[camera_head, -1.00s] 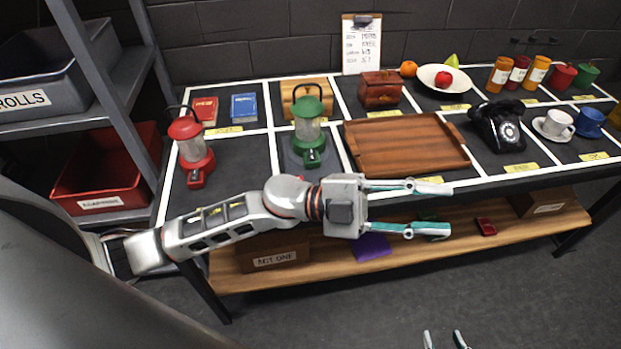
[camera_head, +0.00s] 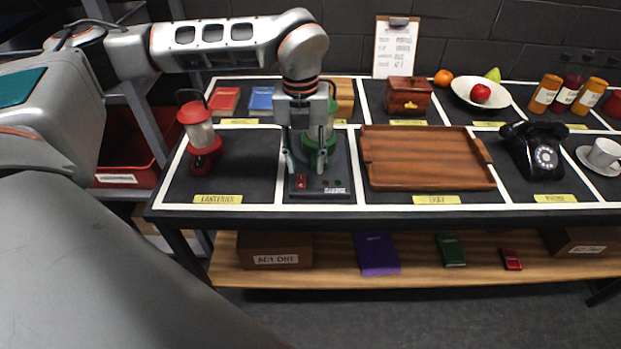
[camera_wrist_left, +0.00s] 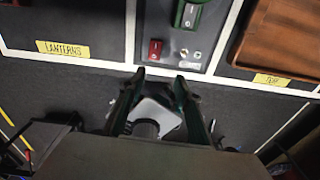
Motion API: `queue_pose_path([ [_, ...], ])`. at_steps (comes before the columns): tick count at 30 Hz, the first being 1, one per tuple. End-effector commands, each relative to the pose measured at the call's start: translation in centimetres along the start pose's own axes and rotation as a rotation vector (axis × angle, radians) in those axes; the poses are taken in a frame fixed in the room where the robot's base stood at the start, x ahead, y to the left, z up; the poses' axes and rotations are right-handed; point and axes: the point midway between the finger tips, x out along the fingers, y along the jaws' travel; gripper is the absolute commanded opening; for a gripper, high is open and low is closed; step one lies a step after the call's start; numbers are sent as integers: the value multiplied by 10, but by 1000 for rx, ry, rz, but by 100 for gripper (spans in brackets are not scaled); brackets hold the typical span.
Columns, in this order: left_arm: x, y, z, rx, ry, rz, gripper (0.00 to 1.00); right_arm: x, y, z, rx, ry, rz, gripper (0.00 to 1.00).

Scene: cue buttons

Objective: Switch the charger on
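The charger (camera_head: 333,188) is a flat dark grey box on the table. On its front part are a red switch (camera_head: 301,181), small round knobs or lights and a white label. The green lantern (camera_head: 318,150) stands on its back part, partly hidden by my left gripper (camera_head: 305,166). That gripper points down over the charger, open and empty, with its fingertips around the red switch in this view. In the left wrist view the red switch (camera_wrist_left: 155,48) lies ahead of the open fingertips (camera_wrist_left: 158,76); contact cannot be told. My right gripper is not in view.
A red lantern (camera_head: 200,138) stands left of the charger, and a wooden tray (camera_head: 425,158) lies close to its right. Behind are books (camera_head: 262,100) and a wooden box (camera_head: 408,96). A black telephone (camera_head: 535,150) is farther right. The table strip before the charger is clear.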

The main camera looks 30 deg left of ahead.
Motion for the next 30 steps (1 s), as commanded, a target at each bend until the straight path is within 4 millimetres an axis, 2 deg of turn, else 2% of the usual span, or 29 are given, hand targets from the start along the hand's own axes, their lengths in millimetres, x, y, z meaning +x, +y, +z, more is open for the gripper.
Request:
queue_pose_path([
  [2,-6,10,10,-36,-31,24,33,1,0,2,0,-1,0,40],
  [5,-4,15,14,-53,-43,37,33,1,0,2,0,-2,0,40],
  [19,59,16,16,-51,-41,36,33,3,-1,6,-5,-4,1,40],
  [24,69,16,17,-50,-42,35,33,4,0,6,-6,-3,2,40],
  [30,70,16,17,-50,-43,34,33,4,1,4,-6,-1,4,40],
])
